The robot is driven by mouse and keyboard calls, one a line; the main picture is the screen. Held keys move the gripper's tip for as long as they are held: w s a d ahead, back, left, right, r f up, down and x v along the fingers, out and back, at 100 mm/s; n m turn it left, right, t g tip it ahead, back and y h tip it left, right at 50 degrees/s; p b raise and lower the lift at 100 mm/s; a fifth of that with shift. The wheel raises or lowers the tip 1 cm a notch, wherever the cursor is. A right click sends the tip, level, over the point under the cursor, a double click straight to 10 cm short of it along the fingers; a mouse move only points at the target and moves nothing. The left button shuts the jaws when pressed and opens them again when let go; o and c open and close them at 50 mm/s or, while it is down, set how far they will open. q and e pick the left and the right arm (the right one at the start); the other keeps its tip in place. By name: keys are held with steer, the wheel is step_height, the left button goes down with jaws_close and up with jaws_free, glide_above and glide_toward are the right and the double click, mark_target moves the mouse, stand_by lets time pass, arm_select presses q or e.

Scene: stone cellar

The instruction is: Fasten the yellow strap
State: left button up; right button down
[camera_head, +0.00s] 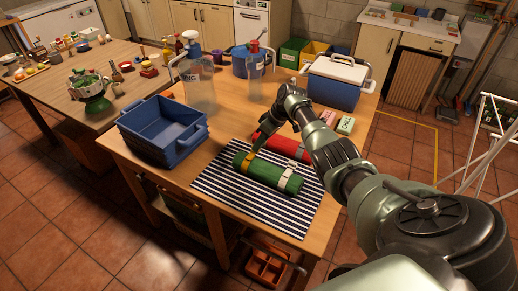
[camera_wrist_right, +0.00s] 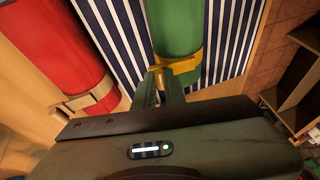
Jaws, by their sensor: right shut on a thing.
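A green roll (camera_head: 266,173) lies on a striped mat (camera_head: 222,194) on the table. A yellow strap (camera_head: 246,160) goes round the roll near its left end; a pale strap (camera_head: 290,181) is near its right end. The yellow strap also shows in the right wrist view (camera_wrist_right: 184,66), with its end at the fingertips. My right gripper (camera_head: 258,138) reaches down to the roll's far side and is shut on the yellow strap's end. The fingers partly hide that end, so I cannot tell whether it is fastened. My left gripper is out of view.
A red roll (camera_head: 284,146) with pale straps lies just behind the green one, close to my right gripper. A blue crate (camera_head: 160,139) stands at the left, a blue cooler (camera_head: 334,88) at the back right. Bottles stand behind. The mat's front is clear.

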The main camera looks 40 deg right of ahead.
steer(key=shift+s+a+f, duration=0.1)
steer(key=shift+a+f, duration=0.05)
steer(key=c, duration=1.5)
jaws_free()
steer(key=shift+r, duration=0.25)
steer(key=v, duration=0.7)
steer(key=shift+b, duration=0.35)
steer(key=shift+d, duration=0.25)
